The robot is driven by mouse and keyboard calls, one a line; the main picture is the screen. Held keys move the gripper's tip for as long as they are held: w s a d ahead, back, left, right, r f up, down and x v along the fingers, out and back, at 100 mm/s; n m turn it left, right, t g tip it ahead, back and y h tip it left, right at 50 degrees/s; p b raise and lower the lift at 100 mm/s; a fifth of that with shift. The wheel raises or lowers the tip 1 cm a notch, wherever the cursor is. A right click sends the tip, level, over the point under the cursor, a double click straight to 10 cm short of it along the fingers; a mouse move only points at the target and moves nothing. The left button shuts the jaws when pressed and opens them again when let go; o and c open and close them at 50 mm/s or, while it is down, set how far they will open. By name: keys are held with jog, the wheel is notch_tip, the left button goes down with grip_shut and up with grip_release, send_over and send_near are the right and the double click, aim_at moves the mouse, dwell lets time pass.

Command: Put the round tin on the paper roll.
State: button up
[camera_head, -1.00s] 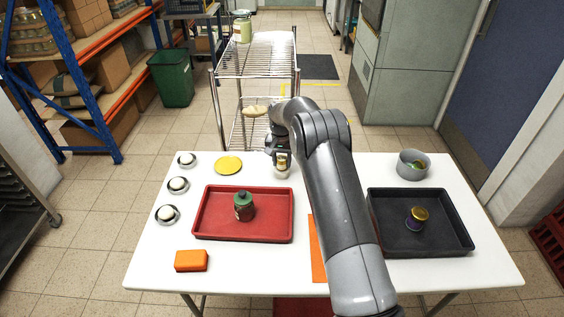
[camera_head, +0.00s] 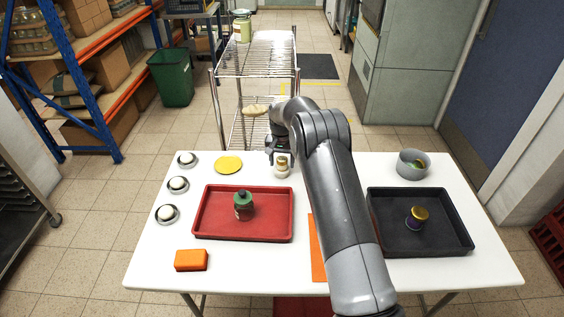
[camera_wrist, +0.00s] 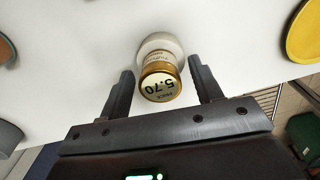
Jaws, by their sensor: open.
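The small round tin (camera_wrist: 160,85) has a gold rim and a pale top marked "PRICE 5.70". It appears to stand upright on the white paper roll (camera_wrist: 160,42), which stands on the table. In the head view the tin (camera_head: 282,160) shows above the roll (camera_head: 281,173) near the table's far edge. My gripper (camera_wrist: 159,66) is open, one finger on each side of the tin, with gaps visible on both sides. In the head view my gripper (camera_head: 272,150) is partly hidden by my arm, beside and behind the tin.
A yellow disc (camera_head: 228,165) lies left of the roll. A red tray (camera_head: 208,232) holds a green-lidded jar (camera_head: 243,207); a dark tray (camera_head: 440,245) holds a gold-lidded jar (camera_head: 417,217). A grey bowl (camera_head: 413,166) stands at right. A wire rack (camera_head: 255,60) stands behind the table.

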notch_tip(320, 180, up, 12)
notch_tip(320, 180, up, 13)
jog(key=t, duration=0.1)
send_over(281, 159)
jog(key=s+d, duration=0.5)
jog(key=s, duration=0.3)
jog(key=s+d+r+t, duration=0.1)
jog(key=s+d+r, duration=0.2)
jog(key=s+r, duration=0.25)
jog(key=s+d+r+t, duration=0.1)
jog(key=s+d+r, duration=0.25)
jog(key=s, duration=0.35)
jog(key=s+d+f+n+t, duration=0.1)
jog(key=s+d, duration=0.1)
jog(key=s, duration=1.1)
jog(key=s+d+f+t, duration=0.1)
jog(key=s+d+f, duration=0.1)
jog(key=s, duration=1.2)
jog(key=shift+s+d+n+t, duration=0.3)
jog(key=shift+d+n, duration=0.1)
jog(key=shift+r, duration=0.1)
